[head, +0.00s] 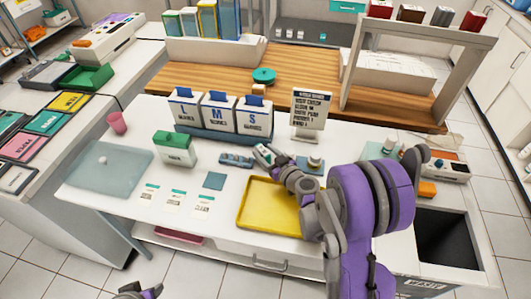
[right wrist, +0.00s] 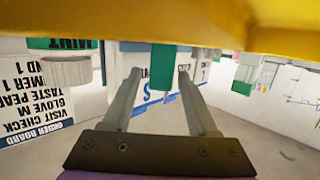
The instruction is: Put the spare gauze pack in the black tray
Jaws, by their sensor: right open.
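I cannot single out the spare gauze pack with certainty. A dark grey-black tray (head: 46,74) sits on the left counter beside a green tray. My right gripper (head: 265,156) is open, low behind the yellow tray and near small items at the table's middle. In the right wrist view its two fingers (right wrist: 158,95) are apart, with a green-and-white item (right wrist: 162,68) showing between them; contact cannot be told. My left gripper (head: 140,292) only shows at the bottom edge.
The yellow tray (head: 250,222) lies in front, partly under my right arm. Behind stand the L, M and S boxes (head: 218,113), an order board (head: 309,107) and a green-and-white box (head: 175,149). A pink cup (head: 117,123) stands left. A waste opening (head: 445,243) is at right.

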